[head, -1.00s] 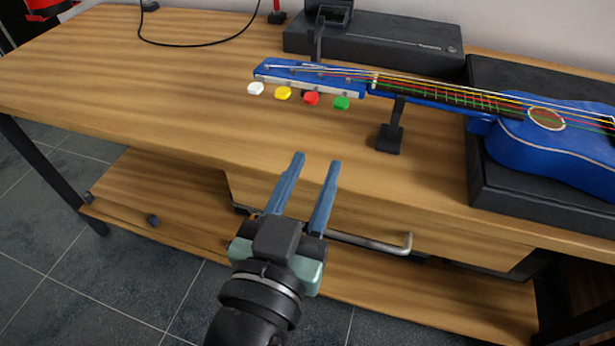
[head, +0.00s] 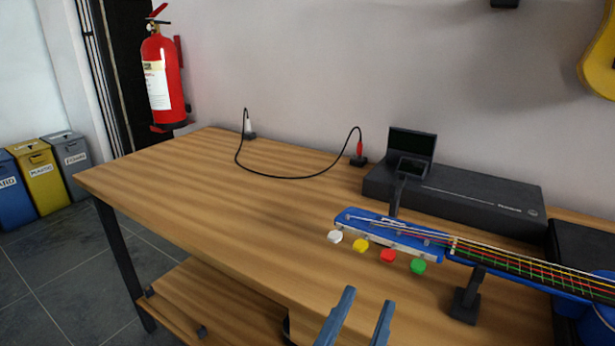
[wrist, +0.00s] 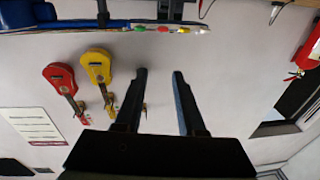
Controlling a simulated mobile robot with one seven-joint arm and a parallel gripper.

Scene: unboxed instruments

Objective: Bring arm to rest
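My gripper (head: 357,318) shows at the bottom edge of the head view, in front of the wooden table (head: 190,190). Only its two blue-grey fingers are in that view; they stand apart with nothing between them. In the wrist view the gripper (wrist: 160,73) is also open and empty, with wall behind it. The blue guitar (head: 378,222) lies at the right in the head view, its neck on a black stand (head: 467,300). Its white, yellow, red and green tuning pegs face the gripper's side. The guitar also shows along the top of the wrist view (wrist: 60,18).
A black box (head: 470,198) with a small raised screen stands at the table's back. A black cable (head: 290,177) arches over the tabletop to its left. The left tabletop is clear. A fire extinguisher (head: 163,75) hangs on the wall, with bins (head: 40,172) at far left.

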